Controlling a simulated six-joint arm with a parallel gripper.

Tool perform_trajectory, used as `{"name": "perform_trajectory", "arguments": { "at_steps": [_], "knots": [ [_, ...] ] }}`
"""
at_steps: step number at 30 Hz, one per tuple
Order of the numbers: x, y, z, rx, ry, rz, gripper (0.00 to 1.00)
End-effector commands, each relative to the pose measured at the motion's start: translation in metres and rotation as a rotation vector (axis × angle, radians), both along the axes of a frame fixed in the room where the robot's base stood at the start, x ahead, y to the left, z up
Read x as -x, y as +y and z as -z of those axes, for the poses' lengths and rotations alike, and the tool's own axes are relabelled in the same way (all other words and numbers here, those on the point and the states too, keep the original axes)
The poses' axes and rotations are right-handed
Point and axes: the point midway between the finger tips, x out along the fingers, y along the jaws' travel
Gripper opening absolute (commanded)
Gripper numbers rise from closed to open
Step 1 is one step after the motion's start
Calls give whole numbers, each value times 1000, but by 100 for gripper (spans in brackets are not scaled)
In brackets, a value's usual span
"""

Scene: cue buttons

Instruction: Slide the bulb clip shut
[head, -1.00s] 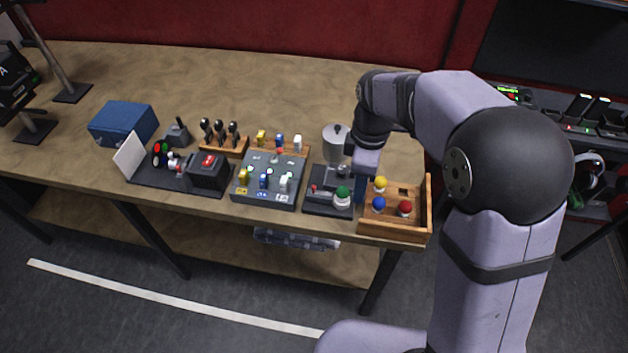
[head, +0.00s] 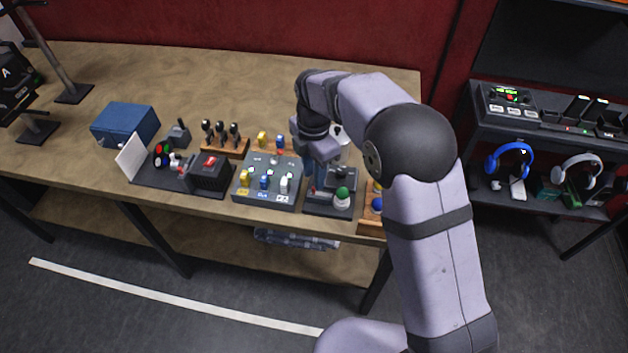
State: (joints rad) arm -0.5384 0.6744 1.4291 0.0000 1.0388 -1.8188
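A dark base unit (head: 333,208) stands near the table's front edge, carrying a green bulb (head: 342,193) on a pale socket. A small red part shows at the unit's left side, close to my gripper. I cannot make out the bulb clip clearly; it is small and partly hidden by my gripper. My gripper (head: 312,184) points down over the left part of this unit, left of the green bulb. Its fingertips are too small and covered to show whether they are open or shut, or touching the unit.
A grey panel (head: 252,196) with yellow, blue and white plugs sits just left. A wooden tray (head: 368,226) with coloured bulbs is right, mostly behind my arm. Further left are a dark console (head: 148,180) and a blue box (head: 124,122). The table's back is clear.

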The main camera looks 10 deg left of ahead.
Motion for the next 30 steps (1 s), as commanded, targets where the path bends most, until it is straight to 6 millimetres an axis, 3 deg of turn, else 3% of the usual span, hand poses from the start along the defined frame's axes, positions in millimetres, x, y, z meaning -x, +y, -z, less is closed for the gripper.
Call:
{"name": "perform_trajectory", "arguments": {
  "at_steps": [9,21,25,30],
  "knots": [
    [1,-1,35,1,3,1,28],
    [0,0,42,-1,-1,1,28],
    [0,0,42,-1,-1,1,0],
    [0,-1,42,-1,-1,2,0]
  ]
}}
